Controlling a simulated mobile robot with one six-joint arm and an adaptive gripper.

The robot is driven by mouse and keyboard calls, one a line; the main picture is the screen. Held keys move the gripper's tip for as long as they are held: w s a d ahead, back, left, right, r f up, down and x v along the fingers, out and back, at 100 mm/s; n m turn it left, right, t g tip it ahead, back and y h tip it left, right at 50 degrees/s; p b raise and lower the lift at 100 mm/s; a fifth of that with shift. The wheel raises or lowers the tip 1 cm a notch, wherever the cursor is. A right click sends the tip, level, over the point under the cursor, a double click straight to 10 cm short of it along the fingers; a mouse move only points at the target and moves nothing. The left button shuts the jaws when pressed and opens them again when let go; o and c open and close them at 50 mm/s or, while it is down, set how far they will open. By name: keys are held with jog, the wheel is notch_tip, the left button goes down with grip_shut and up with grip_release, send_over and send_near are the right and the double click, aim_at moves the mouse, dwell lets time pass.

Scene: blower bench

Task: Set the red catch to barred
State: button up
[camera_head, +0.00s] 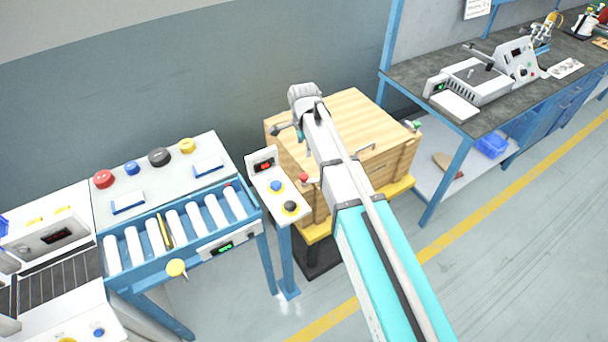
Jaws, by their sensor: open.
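A wooden box (345,105) stands behind my arm in the head view. A small red piece (303,178), which looks like the red catch, is at its front left corner. It is too small to tell which setting it is in. A green piece (417,125) is at the box's right corner. A metal handle (358,149) sits near the front edge between them. My gripper (280,131) is over the left part of the box, above and to the left of the red piece in the picture, and apart from it. It is open and holds nothing visible. My arm hides the box's middle.
A post-mounted control panel (268,177) with blue and black buttons stands close left of the box. A roller conveyor (205,240) lies further left. A dark-topped workbench (415,75) with equipment stands at right. The floor in front is clear, with a yellow line.

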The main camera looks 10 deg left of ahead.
aim_at(304, 175)
jog(key=shift+f+b, duration=6.7)
jog(key=shift+f, duration=0.1)
grip_shut()
jog(key=shift+n, duration=2.5)
